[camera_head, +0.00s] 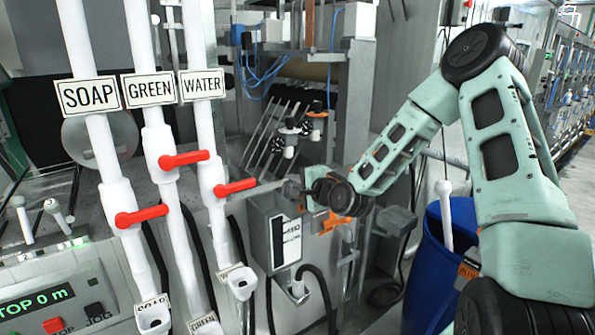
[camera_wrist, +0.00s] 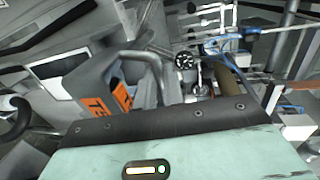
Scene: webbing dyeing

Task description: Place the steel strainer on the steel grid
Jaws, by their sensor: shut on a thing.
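My gripper (camera_head: 298,190) is in the middle of the head view, in front of the machine and right of the WATER pipe. It is shut on a thin grey metal piece that reaches left from the jaws toward the red lever. This fits the handle of the steel strainer (camera_head: 268,187), but its bowl cannot be made out. In the wrist view a grey bent metal loop and orange-marked parts show beyond my wrist; the jaws' grip is unclear there. I cannot identify the steel grid with certainty; slanted metal bars (camera_head: 262,140) stand behind my gripper.
SOAP, GREEN and WATER pipes with red levers (camera_head: 184,160) stand at the left. A grey box with a white label (camera_head: 291,243) sits below my gripper. A blue barrel (camera_head: 458,225) stands at the right. Black hoses hang low near the box.

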